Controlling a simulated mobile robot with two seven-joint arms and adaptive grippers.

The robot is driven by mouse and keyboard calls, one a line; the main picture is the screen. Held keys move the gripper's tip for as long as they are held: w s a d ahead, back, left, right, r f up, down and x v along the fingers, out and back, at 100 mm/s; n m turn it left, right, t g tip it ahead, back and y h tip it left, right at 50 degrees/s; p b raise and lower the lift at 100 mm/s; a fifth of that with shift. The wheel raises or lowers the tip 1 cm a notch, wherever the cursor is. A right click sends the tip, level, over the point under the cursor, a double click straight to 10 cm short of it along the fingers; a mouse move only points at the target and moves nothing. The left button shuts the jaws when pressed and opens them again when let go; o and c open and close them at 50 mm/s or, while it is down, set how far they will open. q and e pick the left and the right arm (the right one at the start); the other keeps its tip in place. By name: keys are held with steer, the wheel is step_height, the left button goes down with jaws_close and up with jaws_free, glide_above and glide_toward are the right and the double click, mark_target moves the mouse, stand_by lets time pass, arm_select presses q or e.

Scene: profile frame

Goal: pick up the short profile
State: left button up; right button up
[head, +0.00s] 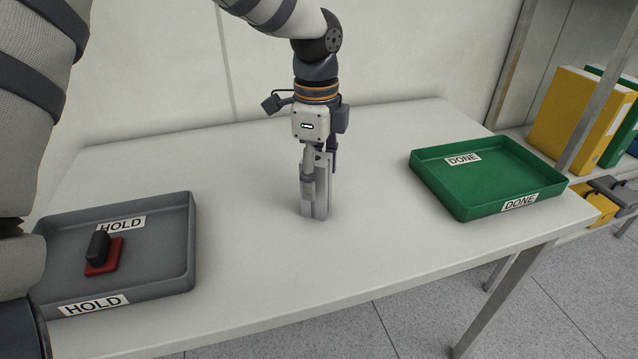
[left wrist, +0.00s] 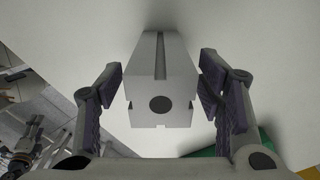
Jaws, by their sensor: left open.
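The short profile (head: 314,202) is a light grey metal bar standing upright on the white table, near its middle. In the left wrist view the profile (left wrist: 160,105) shows its end face with a round dark hole and a slot along one side. My left gripper (head: 319,172) is over it, pointing down. Its jaws are open, with one finger on each side of the profile. The fingers hide part of the profile in the head view.
A grey HOLD tray (head: 180,275) at the left holds a red block (head: 104,262) with a dark piece on it. A green DONE tray (head: 470,207) stands at the right. Binders (head: 570,110) stand on a shelf at the right.

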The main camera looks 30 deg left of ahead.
mark_target(317, 193)
arm_select(q)
step_height(317, 193, down, 5)
steer(key=shift+a+r, duration=0.1)
steer(key=c, duration=1.4)
arm_select(e)
steer(key=shift+f, duration=0.1)
arm_select(q)
steer(key=shift+r, duration=0.1)
step_height(317, 193, up, 3)
steer(key=shift+w+r, duration=0.1)
steer(key=shift+r, duration=0.1)
steer(key=shift+s+d+r+p, duration=0.35)
steer(key=shift+s+d+r, duration=0.55)
steer(key=shift+s+r, duration=1)
steer(key=shift+s+d+r+p, duration=0.35)
steer(key=shift+s+d+r, duration=0.75)
steer(key=shift+s, duration=1.35)
steer(key=shift+s+d+r+p, duration=0.35)
steer(key=shift+s+d+r, duration=0.4)
steer(key=shift+s+r, duration=1.25)
arm_select(e)
steer(key=shift+t, duration=0.6)
steer(key=shift+w+r, duration=1.45)
arm_select(q)
steer(key=shift+s+f, duration=0.2)
steer(key=shift+f, duration=0.05)
